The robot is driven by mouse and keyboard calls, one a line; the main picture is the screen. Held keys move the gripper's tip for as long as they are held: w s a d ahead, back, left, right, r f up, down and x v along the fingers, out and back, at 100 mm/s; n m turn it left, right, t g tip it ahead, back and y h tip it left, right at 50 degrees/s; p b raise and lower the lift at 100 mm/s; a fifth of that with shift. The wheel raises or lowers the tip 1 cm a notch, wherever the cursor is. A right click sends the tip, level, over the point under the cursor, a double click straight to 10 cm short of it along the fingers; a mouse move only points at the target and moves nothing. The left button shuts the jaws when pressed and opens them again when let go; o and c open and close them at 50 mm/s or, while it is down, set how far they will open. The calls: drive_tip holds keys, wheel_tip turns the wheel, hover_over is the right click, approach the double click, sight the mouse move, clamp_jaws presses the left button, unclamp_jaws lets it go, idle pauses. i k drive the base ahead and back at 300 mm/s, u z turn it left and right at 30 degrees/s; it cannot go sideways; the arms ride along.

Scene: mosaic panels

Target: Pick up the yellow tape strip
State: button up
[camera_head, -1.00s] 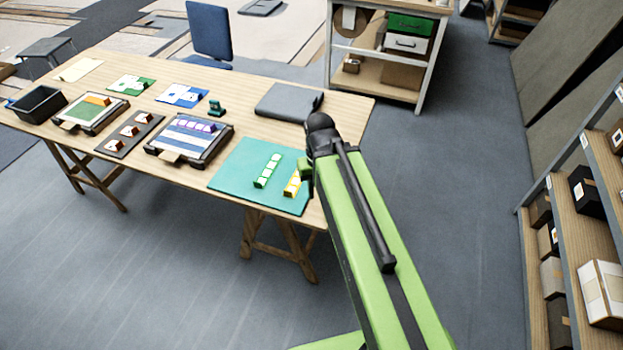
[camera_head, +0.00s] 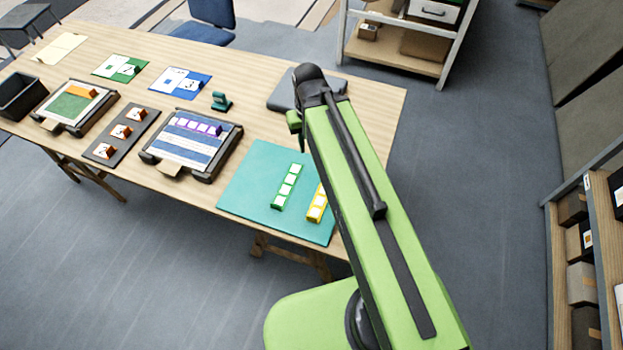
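The yellow tape strip (camera_head: 316,204), with white squares on it, lies at the right side of the teal mat (camera_head: 245,199). My green arm passes over its right edge and hides part of it. A green strip (camera_head: 287,186) with white squares lies just left of it on the same mat. My gripper (camera_head: 297,131) shows only as a small green and dark part at the far end of the arm, above the table near the mat's back right corner. Its fingers are mostly hidden, and I cannot tell whether they hold anything.
Left of the mat stands a framed panel (camera_head: 204,165) with purple pieces. Further left are a dark numbered board (camera_head: 103,150), another framed panel (camera_head: 47,123) and a black bin (camera_head: 20,103). A grey folded item (camera_head: 283,96) lies behind my arm. A shelf (camera_head: 589,188) stands at right.

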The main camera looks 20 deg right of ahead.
sight(317, 210)
drive_tip(key=z, duration=1.35)
drive_tip(key=k, duration=1.6)
drive_tip(key=u, duration=2)
drive_tip(key=i, duration=0.95)
drive_tip(key=z, duration=0.05)
